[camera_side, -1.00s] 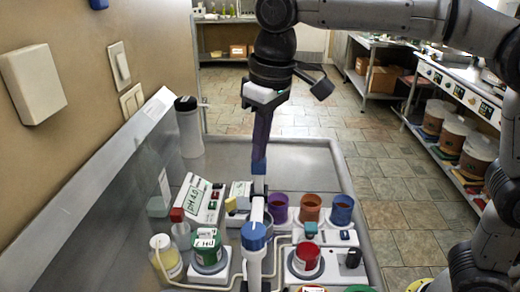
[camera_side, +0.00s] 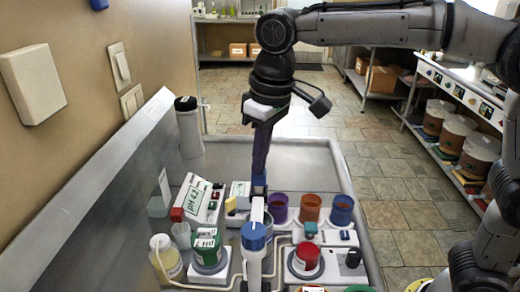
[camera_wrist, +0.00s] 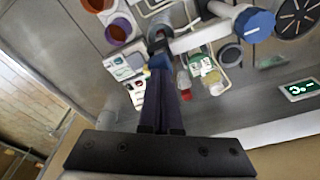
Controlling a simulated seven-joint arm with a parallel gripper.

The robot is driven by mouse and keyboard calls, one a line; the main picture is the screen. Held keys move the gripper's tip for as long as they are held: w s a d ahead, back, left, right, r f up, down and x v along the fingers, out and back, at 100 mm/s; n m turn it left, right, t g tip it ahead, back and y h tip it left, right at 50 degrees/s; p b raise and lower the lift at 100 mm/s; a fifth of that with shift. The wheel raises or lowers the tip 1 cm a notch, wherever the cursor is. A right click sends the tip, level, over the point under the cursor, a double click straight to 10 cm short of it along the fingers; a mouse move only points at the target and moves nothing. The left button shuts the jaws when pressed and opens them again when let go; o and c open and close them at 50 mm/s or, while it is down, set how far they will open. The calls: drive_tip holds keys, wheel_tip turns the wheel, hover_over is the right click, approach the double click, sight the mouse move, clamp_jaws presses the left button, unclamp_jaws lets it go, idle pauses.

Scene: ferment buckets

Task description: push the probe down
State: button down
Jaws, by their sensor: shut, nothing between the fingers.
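My gripper (camera_side: 260,170) is shut and empty, with its dark fingers pointing down over the bench unit.
A large blue knob (camera_side: 254,236) on a white post stands in front. Purple (camera_side: 279,210), orange (camera_side: 311,208) and blue (camera_side: 341,211) cups stand to the right. A green pot (camera_side: 207,250) and a red pot (camera_side: 306,258) are nearby. The bench behind (camera_side: 285,155) is clear.

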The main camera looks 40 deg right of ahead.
drive_tip(key=shift+f, duration=0.5)
drive_tip(key=shift+r, duration=2.55)
idle(0.5)
